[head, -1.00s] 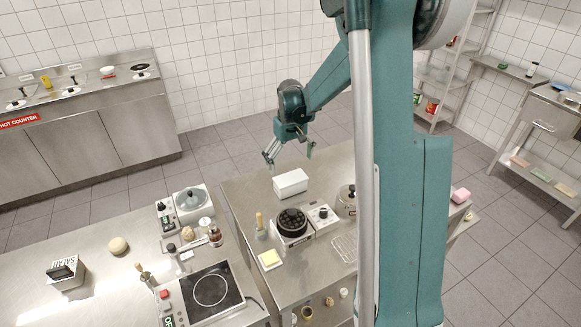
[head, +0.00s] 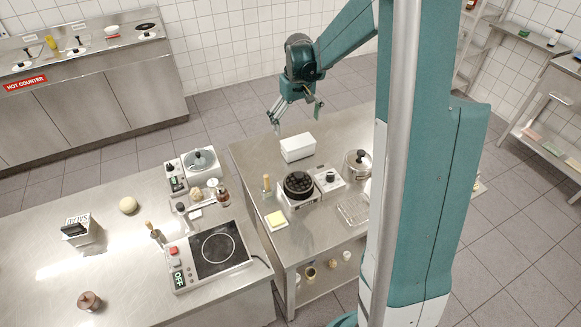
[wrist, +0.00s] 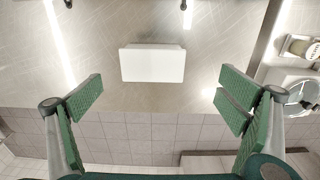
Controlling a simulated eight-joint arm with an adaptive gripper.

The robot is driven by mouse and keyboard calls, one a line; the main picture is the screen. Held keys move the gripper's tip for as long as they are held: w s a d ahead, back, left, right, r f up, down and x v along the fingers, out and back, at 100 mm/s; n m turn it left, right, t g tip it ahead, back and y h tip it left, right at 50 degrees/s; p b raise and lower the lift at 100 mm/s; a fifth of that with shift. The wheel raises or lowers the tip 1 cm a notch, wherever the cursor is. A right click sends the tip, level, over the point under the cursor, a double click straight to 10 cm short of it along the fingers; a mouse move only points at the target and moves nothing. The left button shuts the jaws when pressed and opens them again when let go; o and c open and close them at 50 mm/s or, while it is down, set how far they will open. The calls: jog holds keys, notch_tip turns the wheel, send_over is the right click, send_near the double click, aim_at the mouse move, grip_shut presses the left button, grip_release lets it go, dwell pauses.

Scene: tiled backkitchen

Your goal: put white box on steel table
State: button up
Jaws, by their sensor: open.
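The white box (head: 298,148) sits on the steel table (head: 345,132), near its far left edge. It also shows in the wrist view (wrist: 152,66), flat and closed, ahead of my fingers. My gripper (head: 297,120) is beyond and above the box in the head view. It is open and empty, with its two fingers spread wide and apart from the box. In the wrist view my gripper (wrist: 160,100) has bare space between its green finger pads.
A round black appliance (head: 299,185), a lidded pot (head: 357,164) and a wire rack (head: 354,209) stand on the near part of the table. A counter (head: 125,262) with a hotplate (head: 212,250) is at the left. The table's right of the box looks clear.

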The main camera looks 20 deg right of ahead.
jog(key=s+a+r+t, duration=0.3)
jog(key=s+a+r, duration=0.7)
jog(key=s+r, duration=0.35)
jog(key=s+a+t, duration=0.2)
jog(key=s+a, duration=0.2)
jog(key=s, duration=0.5)
jog(key=s+a+r+t, duration=0.1)
jog(key=s+a, duration=0.3)
jog(key=s, duration=0.6)
jog(key=shift+a+t, duration=0.15)
jog(key=shift+t, duration=0.25)
